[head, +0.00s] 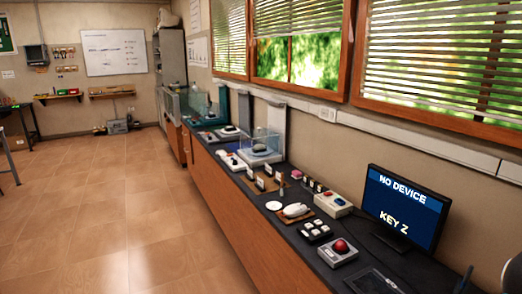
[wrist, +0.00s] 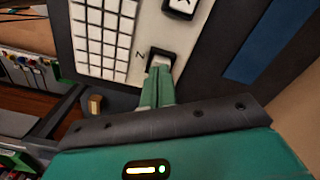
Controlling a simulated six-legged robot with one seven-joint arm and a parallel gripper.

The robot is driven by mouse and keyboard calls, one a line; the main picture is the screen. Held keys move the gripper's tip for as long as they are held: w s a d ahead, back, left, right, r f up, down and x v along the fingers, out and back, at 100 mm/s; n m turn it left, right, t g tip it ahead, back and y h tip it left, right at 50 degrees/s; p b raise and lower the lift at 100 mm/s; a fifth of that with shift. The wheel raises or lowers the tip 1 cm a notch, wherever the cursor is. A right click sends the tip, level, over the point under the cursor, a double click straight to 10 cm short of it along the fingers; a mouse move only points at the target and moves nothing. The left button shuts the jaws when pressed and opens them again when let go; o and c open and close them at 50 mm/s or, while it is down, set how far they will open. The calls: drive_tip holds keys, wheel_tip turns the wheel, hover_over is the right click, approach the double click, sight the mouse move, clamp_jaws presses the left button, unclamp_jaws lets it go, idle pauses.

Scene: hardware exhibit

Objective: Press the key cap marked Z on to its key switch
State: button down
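In the wrist view, a pale block (wrist: 160,61) sits in a black square surround on a light panel; it looks like a key cap, but its face is mostly hidden. A letter beside it reads as N from this angle and may be a Z turned sideways. My gripper (wrist: 158,75) has its two teal fingers side by side with only a thin seam between them, so it looks shut. Its tips overlap the near edge of the pale block; whether they touch it cannot be told. In the head view, a monitor (head: 403,208) reads "NO DEVICE" and "KEY Z".
In the head view, a dark counter (head: 300,258) carries several devices, including a red-domed box (head: 338,251). The tiled floor (head: 110,200) at left is clear.

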drive_tip(key=shift+r, duration=3.4)
drive_tip(key=w+a+r+n+t, duration=0.1)
drive_tip(key=w+a+r+n, duration=0.3)
drive_tip(key=a, duration=0.5)
drive_tip(key=w+a+r+n+t, duration=0.1)
drive_tip(key=w+a+r+n, duration=0.3)
drive_tip(key=a, duration=0.5)
drive_tip(key=w+a+r+n+t, duration=0.1)
drive_tip(key=w+a+r+n, duration=0.3)
drive_tip(key=a, duration=0.5)
drive_tip(key=s+a+r+n+t, duration=0.1)
drive_tip(key=s+a+n, duration=0.1)
drive_tip(key=a+n, duration=0.2)
drive_tip(key=s+a+r+n, duration=0.1)
drive_tip(key=s+a+n, duration=0.2)
drive_tip(key=a, duration=0.7)
drive_tip(key=s+a+r+n+t, duration=0.1)
drive_tip(key=s+a+r+n, duration=0.1)
drive_tip(key=a+n, duration=0.3)
drive_tip(key=s+a, duration=0.1)
drive_tip(key=a, duration=0.2)
drive_tip(key=shift+n+t, duration=0.3)
